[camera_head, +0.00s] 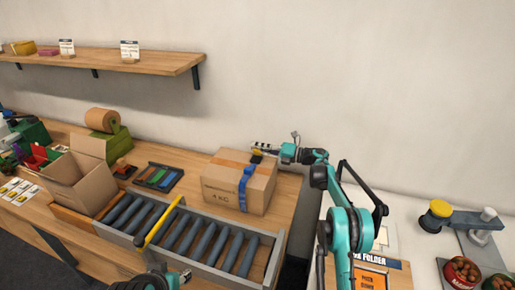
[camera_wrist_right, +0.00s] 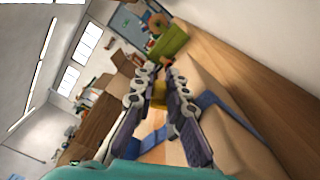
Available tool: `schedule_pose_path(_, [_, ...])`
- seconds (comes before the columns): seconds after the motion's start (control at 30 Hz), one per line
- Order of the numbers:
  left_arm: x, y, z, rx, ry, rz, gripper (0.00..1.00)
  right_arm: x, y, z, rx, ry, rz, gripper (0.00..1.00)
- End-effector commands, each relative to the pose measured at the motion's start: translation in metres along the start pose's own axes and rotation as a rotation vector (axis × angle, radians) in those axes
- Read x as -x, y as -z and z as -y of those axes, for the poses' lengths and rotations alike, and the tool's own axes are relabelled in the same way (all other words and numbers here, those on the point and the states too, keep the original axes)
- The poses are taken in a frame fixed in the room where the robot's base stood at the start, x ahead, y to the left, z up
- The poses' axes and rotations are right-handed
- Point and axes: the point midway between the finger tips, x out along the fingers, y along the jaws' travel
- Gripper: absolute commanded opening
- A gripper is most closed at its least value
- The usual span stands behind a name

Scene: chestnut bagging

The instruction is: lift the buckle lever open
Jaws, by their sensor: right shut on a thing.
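A closed cardboard box (camera_head: 222,190) stands on the workbench with a blue strap (camera_head: 243,188) down its front face; the strap also shows in the wrist view (camera_wrist_right: 215,100). A yellow buckle lever (camera_head: 256,157) is at the box's top, by the strap. My right gripper (camera_head: 257,149) reaches in from the right over the box's top. In the wrist view its two fingers (camera_wrist_right: 159,85) have the yellow piece (camera_wrist_right: 159,96) between their tips, and they are shut on it. The fingers partly hide the buckle.
A roller conveyor (camera_head: 201,236) with a yellow bar (camera_head: 160,222) across it lies in front of the box. An open carton (camera_head: 83,174) and a tray of coloured strips (camera_head: 158,177) stand left. A shelf (camera_head: 110,68) hangs above. Chestnut bowls (camera_head: 462,273) are at far right.

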Motion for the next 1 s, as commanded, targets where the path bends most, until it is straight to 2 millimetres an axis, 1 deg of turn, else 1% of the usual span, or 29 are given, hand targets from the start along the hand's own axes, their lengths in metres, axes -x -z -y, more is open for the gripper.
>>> schedule_pose_path(0.37, [0.0,0.0,0.0,0.0,0.0,0.0,0.4,0.001,-0.001,0.0,-0.006,0.001,0.002,0.0])
schedule_pose_path(0.4, [0.0,0.0,0.0,0.0,0.0,0.0,0.4,0.001,-0.001,0.0,-0.006,0.001,0.002,0.15])
schedule_pose_path(0.47, [0.0,0.0,0.0,0.0,0.0,0.0,0.4,0.001,-0.001,0.0,-0.006,0.001,0.002,0.31])
schedule_pose_path(0.5, [0.0,0.0,0.0,0.0,0.0,0.0,0.4,0.001,-0.001,0.0,-0.006,0.001,0.002,0.34])
schedule_pose_path(0.77, [0.0,0.0,0.0,0.0,0.0,0.0,0.4,0.001,0.0,0.0,-0.005,0.0,0.001,0.34])
schedule_pose_path(0.83, [0.0,0.0,0.0,0.0,0.0,0.0,0.4,0.004,-0.001,0.0,-0.005,0.0,0.001,0.34])
schedule_pose_path(0.93, [0.0,0.0,0.0,0.0,0.0,0.0,0.4,0.015,-0.001,0.0,-0.005,0.001,0.001,0.34])
schedule_pose_path(1.0, [0.0,0.0,0.0,0.0,0.0,0.0,0.4,0.028,-0.001,0.001,-0.005,0.002,0.004,0.34])
